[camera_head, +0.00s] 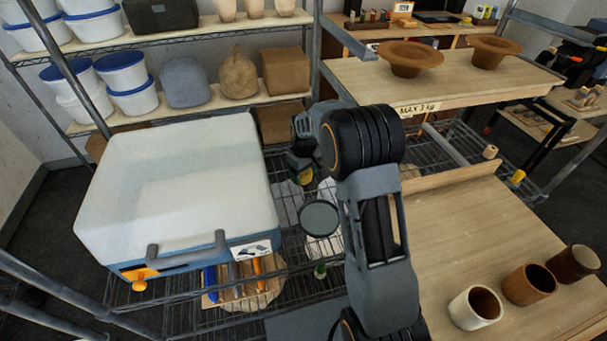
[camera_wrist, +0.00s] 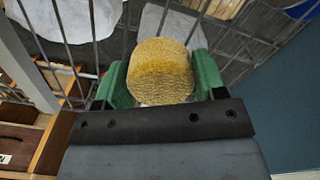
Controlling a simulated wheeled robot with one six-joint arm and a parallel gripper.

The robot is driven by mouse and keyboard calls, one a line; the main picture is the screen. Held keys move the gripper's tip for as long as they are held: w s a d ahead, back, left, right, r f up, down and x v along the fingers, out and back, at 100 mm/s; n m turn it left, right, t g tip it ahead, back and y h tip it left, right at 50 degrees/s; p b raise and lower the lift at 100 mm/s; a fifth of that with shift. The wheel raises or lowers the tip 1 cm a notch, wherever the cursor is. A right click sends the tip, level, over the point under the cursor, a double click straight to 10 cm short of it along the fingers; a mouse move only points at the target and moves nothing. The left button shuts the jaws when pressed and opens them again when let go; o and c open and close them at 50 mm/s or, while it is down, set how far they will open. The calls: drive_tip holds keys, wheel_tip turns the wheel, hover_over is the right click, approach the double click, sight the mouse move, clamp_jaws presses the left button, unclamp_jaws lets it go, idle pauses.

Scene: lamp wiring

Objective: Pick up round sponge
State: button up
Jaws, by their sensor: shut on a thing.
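The round sponge (camera_wrist: 160,70) is a yellow, rough-textured, short cylinder. In the wrist view it sits between the two green fingers of my gripper (camera_wrist: 161,82), which are shut on its sides. In the head view a small yellow patch of the sponge (camera_head: 304,177) shows beneath my gripper (camera_head: 302,168), above the wire shelf. The lower part of the sponge is hidden by the gripper in the wrist view.
A large white and blue box (camera_head: 175,180) stands left of the arm. A wire rack (camera_head: 330,285) lies below, with flat pale pieces and several coloured-handled tools on it. A wooden bench (camera_head: 450,235) with three cups (camera_head: 477,308) is at right. Two brown bowls (camera_head: 411,57) stand on the upper board.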

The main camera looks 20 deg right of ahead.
drive_tip(key=r, duration=0.3)
drive_tip(key=shift+s+r, duration=0.3)
drive_tip(key=shift+s, duration=0.1)
drive_tip(key=s+r+b, duration=0.2)
drive_tip(key=s+r, duration=0.7)
drive_tip(key=s, duration=0.4)
drive_tip(key=shift+s, duration=0.15)
drive_tip(key=o, duration=0.4)
drive_tip(key=c, duration=0.3)
drive_tip(key=shift+s+f, duration=0.1)
drive_tip(key=shift+c, duration=0.2)
drive_tip(key=shift+s, duration=1.35)
